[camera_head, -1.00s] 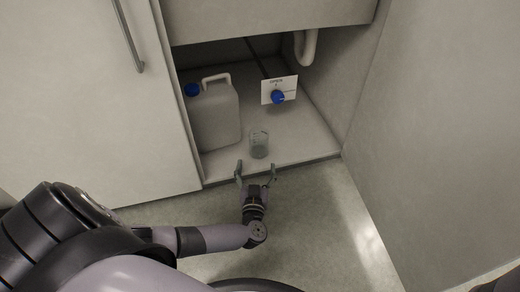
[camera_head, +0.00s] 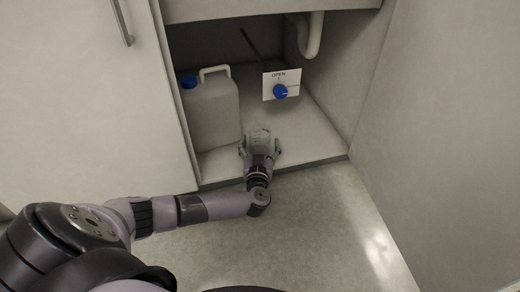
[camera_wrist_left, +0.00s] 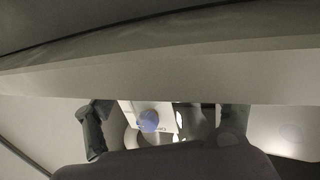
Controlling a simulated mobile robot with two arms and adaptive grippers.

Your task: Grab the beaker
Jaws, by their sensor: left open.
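The small clear beaker (camera_head: 260,136) stands near the front of the cabinet floor, partly hidden by my left gripper in the head view. My left gripper (camera_head: 260,148) is open, with one finger on each side of the beaker. I cannot tell whether the fingers touch it. In the left wrist view the two fingers of the gripper (camera_wrist_left: 161,128) are spread wide apart. The beaker is hard to make out there. My right gripper is not in view.
A white jug (camera_head: 213,112) with a blue cap stands left of the beaker. Behind it is a white OPEN label with a blue knob (camera_head: 280,92), also seen in the left wrist view (camera_wrist_left: 148,121). A white pipe (camera_head: 313,38) hangs at the upper right. Cabinet floor right of the gripper is clear.

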